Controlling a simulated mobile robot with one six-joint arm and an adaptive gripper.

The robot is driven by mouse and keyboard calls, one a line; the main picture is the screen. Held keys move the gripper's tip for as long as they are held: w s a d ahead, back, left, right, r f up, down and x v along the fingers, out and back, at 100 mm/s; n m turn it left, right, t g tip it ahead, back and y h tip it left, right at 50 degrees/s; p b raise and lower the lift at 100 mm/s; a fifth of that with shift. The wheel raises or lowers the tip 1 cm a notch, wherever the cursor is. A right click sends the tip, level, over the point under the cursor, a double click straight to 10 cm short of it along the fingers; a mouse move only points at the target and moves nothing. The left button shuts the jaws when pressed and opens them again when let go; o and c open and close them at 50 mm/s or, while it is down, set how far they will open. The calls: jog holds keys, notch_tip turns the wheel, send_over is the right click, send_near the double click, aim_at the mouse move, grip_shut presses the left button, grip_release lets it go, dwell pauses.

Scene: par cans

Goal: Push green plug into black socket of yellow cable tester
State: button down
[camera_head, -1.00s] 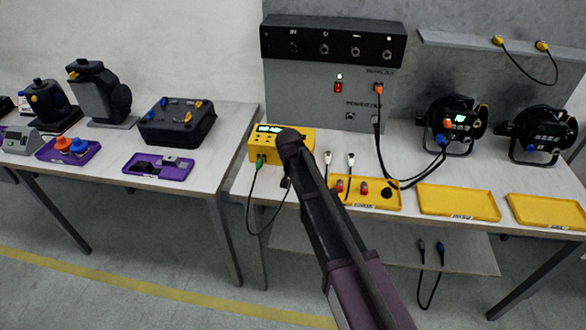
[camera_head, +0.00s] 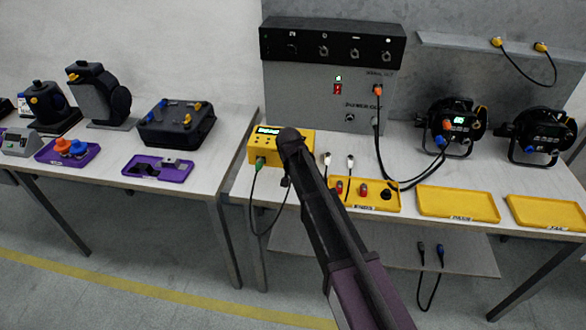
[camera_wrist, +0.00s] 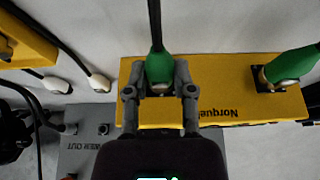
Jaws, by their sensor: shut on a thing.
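The yellow cable tester (camera_head: 251,150) stands at the left end of the right-hand table, its screen lit green. In the wrist view the tester (camera_wrist: 225,113) lies under my gripper (camera_wrist: 159,84). My gripper is shut on a green plug (camera_wrist: 158,66), with its dark cable running up out of view. The plug's front end is at the tester's edge; I cannot tell how far it is in. The black socket there is hidden by the plug and fingers. A second green plug (camera_wrist: 290,66) sits at the tester's other socket; it also shows in the head view (camera_head: 260,161).
A yellow tray (camera_head: 375,205) with red and black parts is right of the tester, with two white-ended cables (camera_head: 327,158) beside it. A grey panel (camera_head: 305,95) stands behind. Empty yellow trays (camera_head: 458,214) and black lamps (camera_head: 452,125) are farther right. The green cable hangs below the table edge.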

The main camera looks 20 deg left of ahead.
jog(key=shift+w, duration=0.1)
jog(key=shift+c, duration=1.9)
grip_release()
jog(key=shift+s+d, duration=0.15)
jog(key=shift+s, duration=0.45)
jog(key=shift+s+d, duration=0.15)
jog(key=shift+s, duration=0.4)
jog(key=s, duration=0.1)
jog(key=s+d, duration=0.1)
jog(key=s, duration=0.3)
jog(key=shift+d, duration=0.25)
jog(key=w+d, duration=0.6)
jog(key=d, duration=0.1)
jog(key=w+d, duration=0.6)
jog(key=d, duration=0.1)
jog(key=w+d+r+p, duration=0.1)
jog(key=w+d, duration=0.5)
jog(key=d, duration=0.1)
jog(key=shift+d, duration=0.1)
